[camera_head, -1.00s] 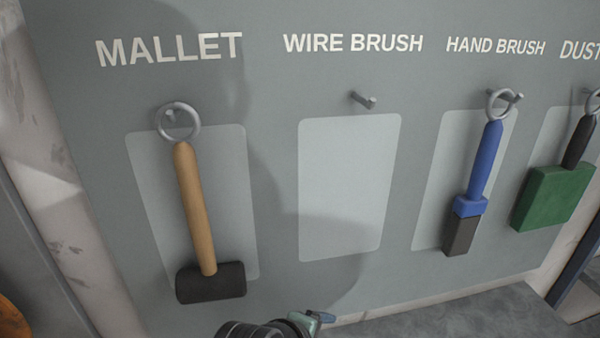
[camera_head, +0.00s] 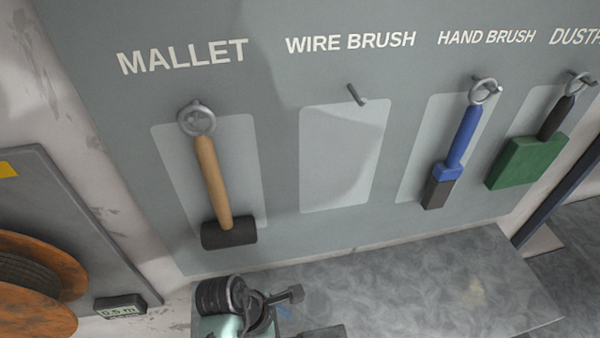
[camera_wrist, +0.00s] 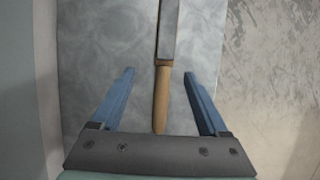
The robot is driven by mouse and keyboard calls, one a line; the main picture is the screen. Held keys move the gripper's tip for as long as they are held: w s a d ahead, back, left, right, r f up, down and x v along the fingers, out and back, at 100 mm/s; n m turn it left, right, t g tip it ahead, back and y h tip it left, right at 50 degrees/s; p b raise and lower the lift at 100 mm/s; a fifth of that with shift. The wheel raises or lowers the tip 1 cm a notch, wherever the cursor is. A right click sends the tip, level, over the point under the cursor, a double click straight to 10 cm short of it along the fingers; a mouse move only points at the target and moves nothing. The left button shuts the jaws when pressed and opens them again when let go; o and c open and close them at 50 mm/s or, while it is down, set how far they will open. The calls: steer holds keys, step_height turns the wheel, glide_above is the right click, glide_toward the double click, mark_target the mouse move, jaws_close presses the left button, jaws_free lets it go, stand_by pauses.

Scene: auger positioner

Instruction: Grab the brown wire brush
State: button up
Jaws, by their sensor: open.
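A tool with a brown wooden handle and a long grey upper part, which looks like the wire brush (camera_wrist: 162,85), shows in the wrist view over a grey mottled surface. Its handle lies between the two blue fingers of my gripper (camera_wrist: 158,73), which are apart, with a gap on each side. I cannot tell the height between fingers and handle. In the head view I cannot make out the brush. The wire brush place (camera_head: 342,160) on the wall board is empty, with a bare peg (camera_head: 356,94) above it.
A mallet (camera_head: 212,185), a blue hand brush (camera_head: 460,145) and a green dustpan-place tool (camera_head: 527,162) hang on the board. A grey worktop (camera_head: 440,285) lies below, largely clear at right. An orange cable reel (camera_head: 50,290) and a small display (camera_head: 120,307) are at left.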

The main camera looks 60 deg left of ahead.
steer(key=shift+s+d+p+x, duration=0.1)
steer(key=shift+s+p+x, duration=0.05)
steer(key=shift+x, duration=0.85)
steer(key=shift+s+d+p+x, duration=0.1)
steer(key=shift+s+p+x, duration=0.05)
steer(key=shift+x, duration=0.9)
steer(key=shift+s+d+p+x, duration=0.1)
steer(key=shift+s+p+x, duration=0.05)
steer(key=shift+x, duration=0.85)
steer(key=shift+f, duration=0.1)
steer(key=shift+c, duration=0.3)
jaws_close()
